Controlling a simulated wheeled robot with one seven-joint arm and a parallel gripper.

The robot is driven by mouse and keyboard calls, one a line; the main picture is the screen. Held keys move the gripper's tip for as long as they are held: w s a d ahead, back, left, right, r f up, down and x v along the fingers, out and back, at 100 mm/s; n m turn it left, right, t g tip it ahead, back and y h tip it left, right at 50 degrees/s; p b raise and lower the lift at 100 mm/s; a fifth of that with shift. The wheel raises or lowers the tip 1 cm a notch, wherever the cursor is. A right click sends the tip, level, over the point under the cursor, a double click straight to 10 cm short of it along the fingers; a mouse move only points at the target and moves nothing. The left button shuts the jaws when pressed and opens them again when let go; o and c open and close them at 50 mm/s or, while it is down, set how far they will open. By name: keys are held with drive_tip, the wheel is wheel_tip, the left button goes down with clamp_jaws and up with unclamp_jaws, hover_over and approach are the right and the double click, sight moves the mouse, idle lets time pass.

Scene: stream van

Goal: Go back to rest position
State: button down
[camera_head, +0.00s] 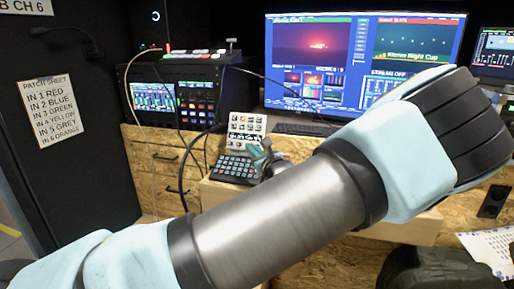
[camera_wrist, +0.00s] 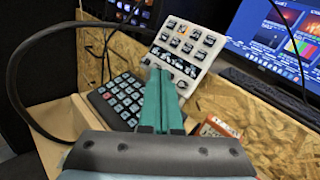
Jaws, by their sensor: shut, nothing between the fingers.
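My gripper (camera_wrist: 163,78) shows in the wrist view as two teal fingers pressed together with nothing between them. Its tips overlap the lower edge of a white button panel (camera_wrist: 183,47) in the picture; I cannot tell whether they touch. In the head view my gripper (camera_head: 262,148) is partly hidden behind my arm, which crosses the picture from lower left to upper right. It appears over the desk, beside a black keypad (camera_head: 234,169) and below the white button panel (camera_head: 246,124).
The keypad (camera_wrist: 120,100) lies left of the fingers. A small orange and white box (camera_wrist: 219,128) is to their right. A black cable (camera_head: 182,170) loops at the left. A large monitor (camera_head: 330,60) and video switcher (camera_head: 180,90) stand behind. A dark chair (camera_head: 440,268) is lower right.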

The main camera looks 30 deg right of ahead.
idle(0.3)
drive_tip(key=w+a+f+n+g+y, duration=0.2)
drive_tip(key=a+n+g+y, duration=0.15)
drive_tip(key=a, duration=0.55)
drive_tip(key=w+a+f+n+g+y, duration=0.25)
drive_tip(key=a+n, duration=0.25)
drive_tip(key=a, duration=0.4)
drive_tip(key=s+a+f+n+g+y, duration=0.1)
drive_tip(key=s+a+n+g, duration=0.2)
drive_tip(key=a, duration=0.4)
drive_tip(key=s+a+f+n+g+y, duration=0.1)
drive_tip(key=s+a+f+n+g, duration=0.15)
drive_tip(key=a+n, duration=0.3)
drive_tip(key=s+a+r+n+g+h, duration=0.2)
drive_tip(key=s+a+n, duration=0.3)
drive_tip(key=n, duration=0.3)
drive_tip(key=s+a+r+n+g+h, duration=0.2)
drive_tip(key=s+a+r+n+h, duration=0.2)
drive_tip(key=s+n, duration=0.3)
drive_tip(key=shift+s+a+r+n+g+h+p, duration=0.25)
drive_tip(key=shift+a+r+n+g+h+p, duration=0.2)
drive_tip(key=shift+r+h, duration=0.35)
